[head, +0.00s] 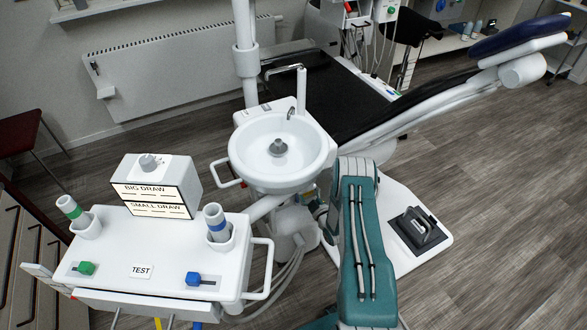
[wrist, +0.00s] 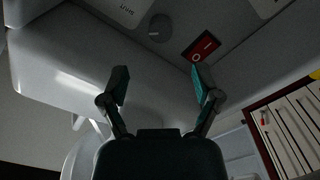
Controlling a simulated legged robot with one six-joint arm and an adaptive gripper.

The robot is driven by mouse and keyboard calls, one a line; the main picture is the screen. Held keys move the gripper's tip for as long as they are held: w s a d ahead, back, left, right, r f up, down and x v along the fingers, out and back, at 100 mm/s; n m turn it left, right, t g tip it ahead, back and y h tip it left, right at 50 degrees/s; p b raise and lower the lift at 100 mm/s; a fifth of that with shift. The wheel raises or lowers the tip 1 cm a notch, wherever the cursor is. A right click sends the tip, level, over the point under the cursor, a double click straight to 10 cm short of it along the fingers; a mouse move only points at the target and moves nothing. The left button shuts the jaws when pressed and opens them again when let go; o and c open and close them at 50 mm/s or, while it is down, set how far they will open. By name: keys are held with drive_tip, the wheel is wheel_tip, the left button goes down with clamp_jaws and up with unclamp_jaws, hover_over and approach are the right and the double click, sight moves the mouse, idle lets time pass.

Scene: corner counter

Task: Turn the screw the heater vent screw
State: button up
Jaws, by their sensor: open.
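A long white radiator (head: 170,65), the heater, is fixed low on the wall at the back left in the head view. A small white fitting (head: 105,92) sits at its left end. I cannot make out a vent screw on it. My gripper (wrist: 159,82) is open and empty in the wrist view, its two fingers spread apart. It is under a grey housing with a dark round knob (wrist: 160,27) and a red rocker switch (wrist: 203,46). The radiator does not show clearly in the wrist view, and my gripper is not seen in the head view.
A white instrument tray (head: 120,270) with a box labelled BIG DRAW and SMALL DRAW (head: 155,185) stands at the front left. A white basin (head: 255,165) and a dental chair (head: 420,110) fill the middle. Drawers (head: 20,240) stand at left. Wooden floor (head: 500,200) is free at right.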

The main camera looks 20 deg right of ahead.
drive_tip(key=w, duration=1)
drive_tip(key=shift+w+a, duration=0.25)
drive_tip(key=shift+w, duration=0.1)
clamp_jaws()
